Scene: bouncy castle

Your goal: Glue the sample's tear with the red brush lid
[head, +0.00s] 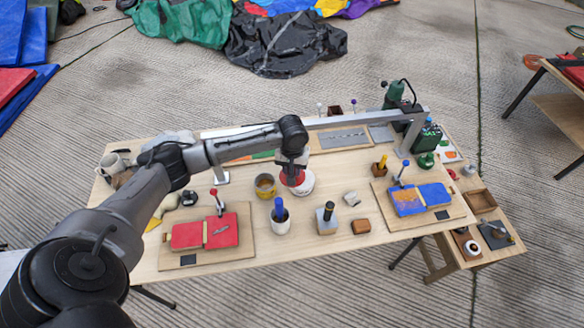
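My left gripper (293,172) points down over a white tin (304,187) with a red top (290,180), near the middle of the table. The gripper hides much of the red top. I cannot tell whether its fingers are shut on it or how far the top is lifted. A red sample (187,235) in two pieces lies on a wooden board (230,257) at the left front, with a narrow strip between the pieces. My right gripper is out of view.
Between the boards stand a white cup with a blue-handled tool (280,216), a black-handled block (327,218) and a small brown block (361,226). A metal rail (340,120) and green machine (394,96) stand behind.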

